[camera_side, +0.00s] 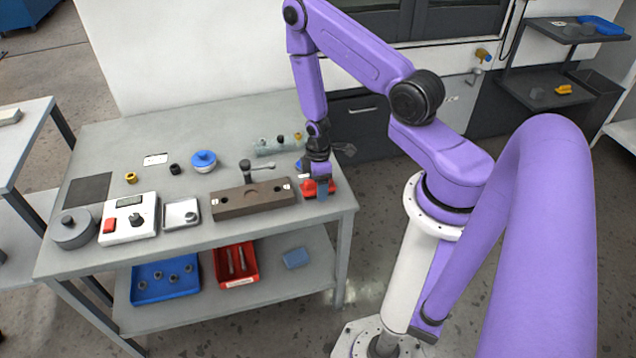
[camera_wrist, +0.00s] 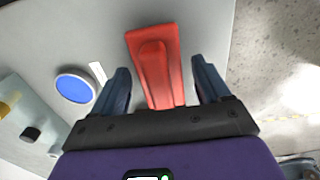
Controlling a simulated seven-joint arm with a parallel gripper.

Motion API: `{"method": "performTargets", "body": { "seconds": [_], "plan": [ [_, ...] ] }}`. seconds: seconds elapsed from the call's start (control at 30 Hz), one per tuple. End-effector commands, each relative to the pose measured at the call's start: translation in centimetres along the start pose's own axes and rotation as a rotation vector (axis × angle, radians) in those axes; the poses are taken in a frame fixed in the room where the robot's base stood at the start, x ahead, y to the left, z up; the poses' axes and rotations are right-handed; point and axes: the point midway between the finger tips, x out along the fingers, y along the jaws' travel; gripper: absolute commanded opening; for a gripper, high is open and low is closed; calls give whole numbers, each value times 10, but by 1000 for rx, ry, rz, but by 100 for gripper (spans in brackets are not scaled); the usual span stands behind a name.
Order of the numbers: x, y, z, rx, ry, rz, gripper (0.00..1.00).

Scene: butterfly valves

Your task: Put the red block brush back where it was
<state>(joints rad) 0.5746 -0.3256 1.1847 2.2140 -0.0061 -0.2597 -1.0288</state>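The red block brush (camera_side: 308,187) is at the right end of the workbench, beside the brown block. My gripper (camera_side: 320,192) points down over it and partly hides it in the side view. In the wrist view the red block brush (camera_wrist: 155,55) lies between the two fingers of my gripper (camera_wrist: 160,72), with its raised handle running lengthwise between them. A gap shows on each side of the handle, so the fingers are open and not closed on it. The brush appears to rest on the grey bench top (camera_wrist: 55,32).
The brown block (camera_side: 253,201) with holes stands left of the brush, with a lever (camera_side: 257,167) behind it. A blue disc (camera_wrist: 74,86) and a greyish fixture (camera_wrist: 30,120) are left of my gripper. The bench edge is close on the right. A blue-topped part (camera_side: 203,160) stands farther left.

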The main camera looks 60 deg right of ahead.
Motion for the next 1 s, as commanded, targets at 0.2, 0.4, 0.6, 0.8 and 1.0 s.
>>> {"method": "performTargets", "body": {
  "seconds": [0.2, 0.4, 0.6, 0.8, 1.0],
  "plan": [
    [-5, 0, 0, 0, 1, 1, 76],
    [-27, 1, -1, 0, 2, 3, 76],
    [-54, 1, -1, 0, 2, 3, 76],
    [-80, 1, -1, 0, 2, 3, 76],
    [-104, 1, -1, 0, 0, 3, 76]
  ]
}}
